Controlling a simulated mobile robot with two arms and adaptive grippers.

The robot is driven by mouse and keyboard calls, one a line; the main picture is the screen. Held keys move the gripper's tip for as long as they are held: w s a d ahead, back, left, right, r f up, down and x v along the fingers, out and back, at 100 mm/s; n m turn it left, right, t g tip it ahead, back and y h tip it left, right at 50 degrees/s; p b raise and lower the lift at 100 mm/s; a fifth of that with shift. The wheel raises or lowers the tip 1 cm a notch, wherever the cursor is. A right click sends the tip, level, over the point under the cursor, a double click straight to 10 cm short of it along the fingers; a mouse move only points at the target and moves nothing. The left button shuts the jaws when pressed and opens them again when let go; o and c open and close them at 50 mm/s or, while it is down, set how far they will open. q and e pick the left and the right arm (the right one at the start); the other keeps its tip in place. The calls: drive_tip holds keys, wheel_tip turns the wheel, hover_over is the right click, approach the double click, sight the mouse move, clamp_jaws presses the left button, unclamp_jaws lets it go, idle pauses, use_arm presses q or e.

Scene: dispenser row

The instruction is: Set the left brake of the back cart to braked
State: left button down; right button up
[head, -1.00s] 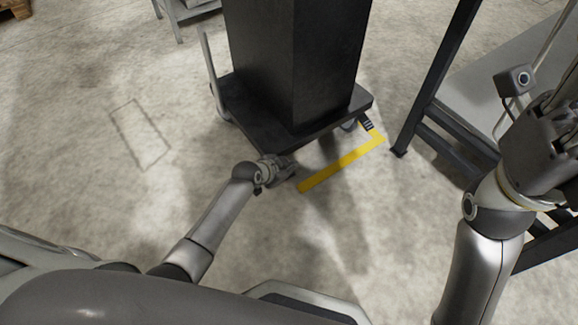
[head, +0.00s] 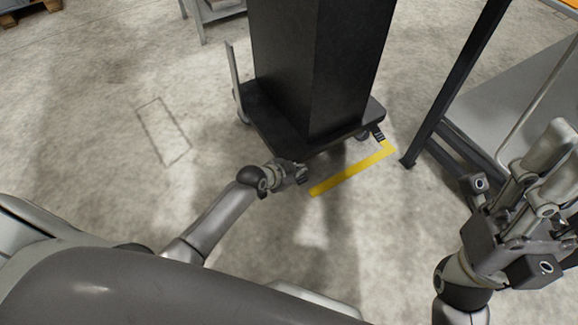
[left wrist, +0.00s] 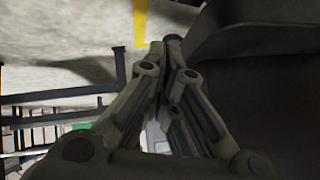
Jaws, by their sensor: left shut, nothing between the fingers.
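The cart (head: 262,118) is a dark flat platform bearing a tall black block (head: 315,70), with a pale upright handle at its left. My left gripper (head: 302,176) is low by the cart's near corner, shut and empty. It covers that corner's brake in the head view, so I cannot tell the brake's state or whether I touch it. A small dark pedal (head: 379,136) shows by a caster at the right corner. In the left wrist view the left fingertips (left wrist: 168,48) meet beside a large dark surface. My right gripper (head: 548,150) is raised at the right; its fingertip gap is unclear.
Yellow floor tape (head: 350,170) runs in front of the cart. A dark-legged frame (head: 455,85) with a grey panel stands at the right, close to my right arm. A grey stand (head: 215,12) is behind. Bare floor (head: 90,120) lies open at the left.

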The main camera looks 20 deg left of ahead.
use_arm(q)
drive_tip(key=shift+p+v, duration=0.9)
drive_tip(key=shift+v, duration=1.3)
